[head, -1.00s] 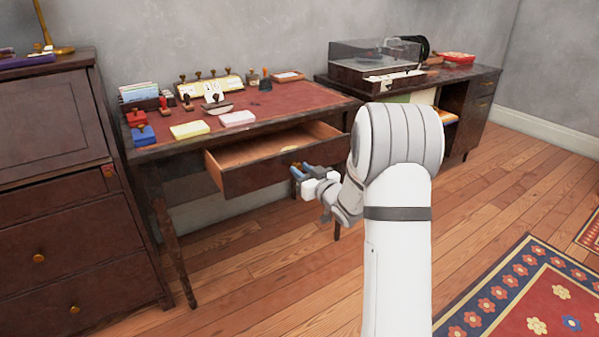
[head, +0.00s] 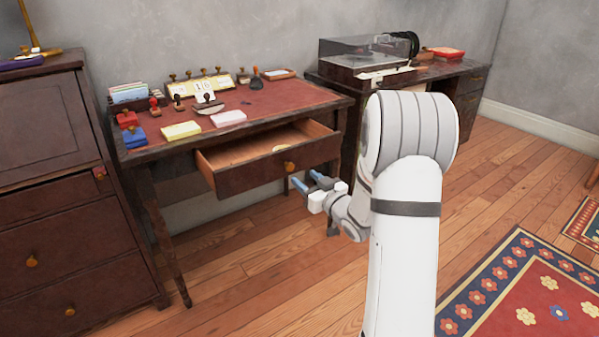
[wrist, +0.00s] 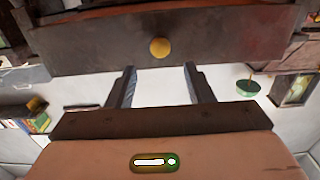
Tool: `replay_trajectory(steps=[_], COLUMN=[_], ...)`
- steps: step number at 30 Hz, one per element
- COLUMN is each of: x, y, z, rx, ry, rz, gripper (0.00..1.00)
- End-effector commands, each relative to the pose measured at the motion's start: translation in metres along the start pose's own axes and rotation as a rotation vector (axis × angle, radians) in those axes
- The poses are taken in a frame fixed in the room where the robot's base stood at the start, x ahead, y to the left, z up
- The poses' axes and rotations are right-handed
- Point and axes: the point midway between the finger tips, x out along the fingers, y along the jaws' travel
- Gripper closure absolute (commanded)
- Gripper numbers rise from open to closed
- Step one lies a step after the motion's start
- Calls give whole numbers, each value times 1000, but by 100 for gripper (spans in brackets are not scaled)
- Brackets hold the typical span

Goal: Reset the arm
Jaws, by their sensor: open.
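My gripper (head: 308,184) is open and empty in the head view, in front of the desk drawer (head: 240,178) and apart from its brass knob (head: 290,166). The drawer stands pulled out of the red-topped desk (head: 270,100), with something pale lying inside it. In the wrist view, my gripper's two fingers (wrist: 160,87) are spread with nothing between them. The drawer front (wrist: 220,35) and its round knob (wrist: 159,47) show beyond the fingertips.
Stamps, a red box, a blue box (head: 134,137), a yellow pad (head: 181,131) and a pink pad (head: 228,118) sit on the desk. A dark cabinet (head: 60,200) stands at left. The wooden floor in front is open, with a rug (head: 500,285) at right.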

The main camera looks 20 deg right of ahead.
Motion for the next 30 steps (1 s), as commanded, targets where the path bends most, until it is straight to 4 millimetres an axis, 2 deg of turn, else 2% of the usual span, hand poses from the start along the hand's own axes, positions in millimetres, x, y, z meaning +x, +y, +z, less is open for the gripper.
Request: replay_trajectory(steps=[5,16,19,23,26,30], x=[-12,-12,-12,-12,-17,-37], y=[-1,-1,-1,-3,-6,-13], z=[0,0,-6,-38,-77,-130], rx=[1,1,-4,-31,-59,-77], ry=[0,0,-8,-76,-180,-360], rz=[-1,-1,5,51,121,229], gripper=[53,53,53,53,53,53])
